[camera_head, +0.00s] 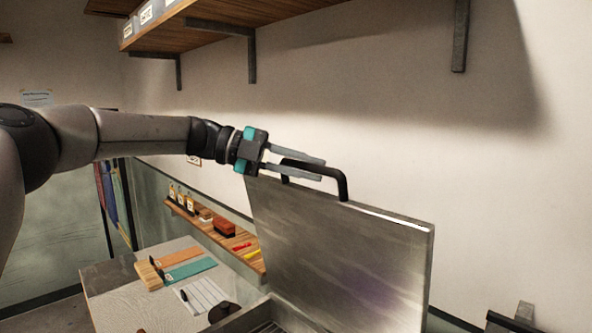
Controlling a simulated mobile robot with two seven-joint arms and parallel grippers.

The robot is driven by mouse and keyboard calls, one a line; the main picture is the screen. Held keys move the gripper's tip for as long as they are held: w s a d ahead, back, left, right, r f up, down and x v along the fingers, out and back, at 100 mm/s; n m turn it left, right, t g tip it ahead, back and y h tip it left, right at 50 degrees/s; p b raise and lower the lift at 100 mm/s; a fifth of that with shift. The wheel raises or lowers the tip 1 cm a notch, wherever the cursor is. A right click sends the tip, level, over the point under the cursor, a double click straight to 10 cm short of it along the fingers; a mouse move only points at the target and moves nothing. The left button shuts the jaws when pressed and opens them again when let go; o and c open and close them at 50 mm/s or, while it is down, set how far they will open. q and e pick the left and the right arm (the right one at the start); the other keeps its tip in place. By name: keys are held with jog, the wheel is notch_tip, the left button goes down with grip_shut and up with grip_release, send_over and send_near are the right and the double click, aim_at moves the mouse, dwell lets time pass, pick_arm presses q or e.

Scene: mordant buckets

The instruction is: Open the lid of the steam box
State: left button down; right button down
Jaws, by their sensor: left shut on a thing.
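The steam box lid (345,255) is a flat grey metal panel, raised steeply and tilted back toward the wall. A black bar handle (343,184) stands on its top edge. My left gripper (318,168) comes in from the left and is shut on the handle, its grey fingers on either side of the bar. The steam box (240,321) shows only in part at the bottom, with its opening and a slatted grate inside. The rest of the box is cut off by the frame. My right gripper is not in view.
A wooden shelf (190,40) on metal brackets hangs above. A table (110,285) at the left holds coloured strips, a board and a striped sheet. A narrow wall ledge (257,263) carries bottles and small tools. The wall is close behind the lid.

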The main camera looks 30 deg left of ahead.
pick_arm(q)
jog(key=shift+w+d+r, duration=0.1)
jog(key=shift+w+d, duration=0.1)
jog(key=shift+w, duration=0.25)
jog(key=c, duration=0.8)
grip_release()
jog(key=shift+v, duration=7.65)
